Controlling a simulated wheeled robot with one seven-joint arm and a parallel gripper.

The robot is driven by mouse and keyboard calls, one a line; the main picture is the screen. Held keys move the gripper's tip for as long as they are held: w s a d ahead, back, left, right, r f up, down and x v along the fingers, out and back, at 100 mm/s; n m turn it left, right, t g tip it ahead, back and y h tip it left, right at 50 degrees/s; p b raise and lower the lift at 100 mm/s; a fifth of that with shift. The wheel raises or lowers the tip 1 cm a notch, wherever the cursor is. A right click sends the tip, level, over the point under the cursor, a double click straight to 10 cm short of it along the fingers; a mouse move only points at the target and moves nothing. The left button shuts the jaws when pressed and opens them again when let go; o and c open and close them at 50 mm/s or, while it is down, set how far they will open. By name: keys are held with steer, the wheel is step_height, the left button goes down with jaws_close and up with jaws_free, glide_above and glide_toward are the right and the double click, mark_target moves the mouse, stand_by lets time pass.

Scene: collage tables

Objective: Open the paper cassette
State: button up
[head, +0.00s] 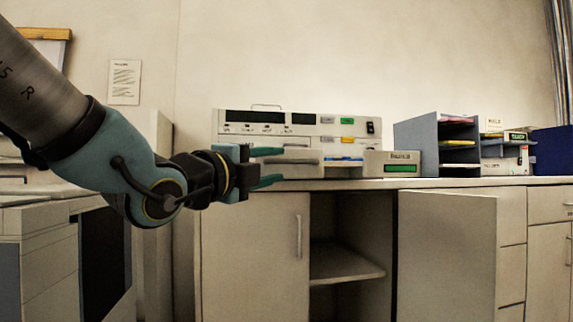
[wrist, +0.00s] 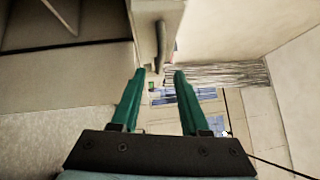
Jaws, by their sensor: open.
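A beige machine (head: 295,128) with dark display strips, small buttons and a lower front section stands on the counter in the head view. I cannot tell for sure which part of it is the paper cassette. My gripper (head: 270,166) is in front of the machine's lower left side, its teal fingers apart and pointing right, hiding part of that front. In the wrist view the open fingers (wrist: 155,90) have nothing between them. Beyond the tips is a pale panel with a grey handle-like bar (wrist: 161,46), apart from the fingers. A layered, paper-like stack (wrist: 215,76) shows to the right.
Below, a cabinet door (head: 447,250) stands open beside an open shelf (head: 345,268). A beige cabinet-like unit (head: 50,250) is at left.

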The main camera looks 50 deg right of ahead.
steer(key=a, duration=0.4)
steer(key=shift+s+f, duration=0.15)
steer(key=shift+f, duration=0.1)
steer(key=shift+d, duration=0.1)
